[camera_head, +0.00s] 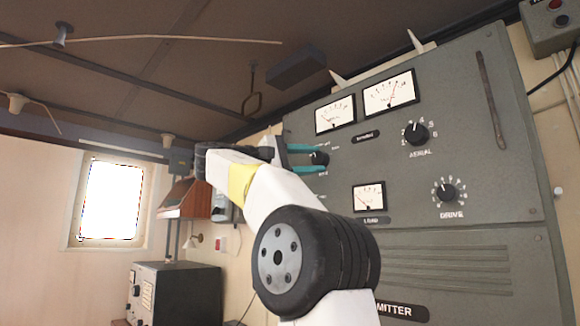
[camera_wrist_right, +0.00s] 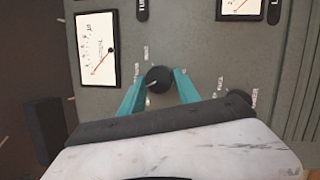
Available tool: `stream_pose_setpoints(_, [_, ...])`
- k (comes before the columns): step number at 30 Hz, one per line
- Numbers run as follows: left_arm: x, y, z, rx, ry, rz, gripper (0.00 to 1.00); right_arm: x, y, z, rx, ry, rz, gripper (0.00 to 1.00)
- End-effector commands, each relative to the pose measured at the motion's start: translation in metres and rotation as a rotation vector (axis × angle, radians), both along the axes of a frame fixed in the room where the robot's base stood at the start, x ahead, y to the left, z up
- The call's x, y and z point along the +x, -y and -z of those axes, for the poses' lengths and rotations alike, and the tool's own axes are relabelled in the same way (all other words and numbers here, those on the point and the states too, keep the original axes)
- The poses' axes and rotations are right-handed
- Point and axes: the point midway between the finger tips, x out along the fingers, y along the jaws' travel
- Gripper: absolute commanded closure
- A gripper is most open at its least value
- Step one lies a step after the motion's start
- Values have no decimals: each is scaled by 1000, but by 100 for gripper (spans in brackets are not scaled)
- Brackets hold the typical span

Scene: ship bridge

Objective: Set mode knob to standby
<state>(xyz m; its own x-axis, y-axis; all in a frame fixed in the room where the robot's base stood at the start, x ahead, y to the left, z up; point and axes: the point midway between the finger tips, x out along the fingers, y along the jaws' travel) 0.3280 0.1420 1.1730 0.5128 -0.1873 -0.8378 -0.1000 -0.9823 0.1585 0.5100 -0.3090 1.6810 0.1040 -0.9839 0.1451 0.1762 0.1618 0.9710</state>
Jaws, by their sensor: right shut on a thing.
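The mode knob (camera_head: 320,158) is a small black round knob on the grey transmitter panel, left of the aerial knob. My right gripper (camera_head: 312,159) has its two teal fingers on either side of it, shut on the knob. In the right wrist view, the black knob (camera_wrist_right: 158,79) sits between the teal fingertips of my right gripper (camera_wrist_right: 160,86). A pale mark shows on the knob's face. Small labels surround it, too blurred to read surely, so I cannot tell its setting. My left gripper is not in view.
The panel (camera_head: 450,90) also bears the aerial knob (camera_head: 416,133), the drive knob (camera_head: 446,192), and several white meters, including the load meter (camera_head: 369,197). A dark equipment box (camera_head: 180,292) stands at lower left, with a bright window (camera_head: 112,200) behind it.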

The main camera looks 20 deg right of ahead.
Motion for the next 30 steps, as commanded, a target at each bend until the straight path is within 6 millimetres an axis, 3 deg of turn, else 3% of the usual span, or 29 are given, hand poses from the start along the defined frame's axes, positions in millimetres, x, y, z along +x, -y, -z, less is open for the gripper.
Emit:
stream_pose_setpoints(9, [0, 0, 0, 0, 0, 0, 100, 0, 0, -1, 46, 111, 0, 100])
stream_pose_setpoints(24, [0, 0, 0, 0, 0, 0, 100, 0, 0, -1, 54, 131, 0, 100])
stream_pose_setpoints(25, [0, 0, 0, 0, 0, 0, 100, 1, 0, -1, 54, 129, 0, 60])
stream_pose_setpoints(28, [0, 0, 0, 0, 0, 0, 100, 1, 0, -1, 54, 129, 0, 40])
stream_pose_setpoints(30, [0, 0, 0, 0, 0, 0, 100, 1, 0, -1, 54, 129, 0, 40])
